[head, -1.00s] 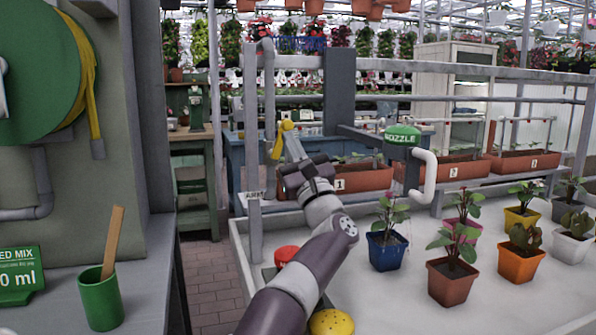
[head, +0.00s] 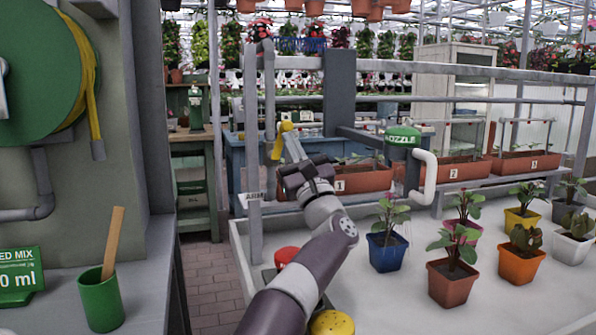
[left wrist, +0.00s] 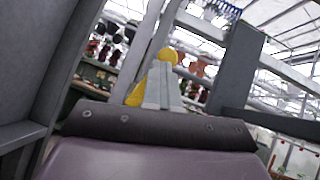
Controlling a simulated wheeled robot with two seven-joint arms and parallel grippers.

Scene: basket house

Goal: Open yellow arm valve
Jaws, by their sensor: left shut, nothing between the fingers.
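The yellow arm valve (head: 278,142) is a yellow lever on the grey upright pipe, left of the middle in the head view. Its handle hangs down to the left, with a rounded yellow top. My left gripper (head: 289,133) is shut and empty, its grey fingers reaching up beside the right side of the lever's top. I cannot tell whether they touch it. In the left wrist view the yellow valve (left wrist: 169,56) shows behind and to the left of the fingers (left wrist: 163,75), which hide part of it. My right gripper is not in view.
A green nozzle (head: 402,136) on a grey pipe arm stands to the right. Potted plants, including a blue pot (head: 387,254), stand on the white bench (head: 400,300). A grey post (head: 339,95) rises behind the gripper.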

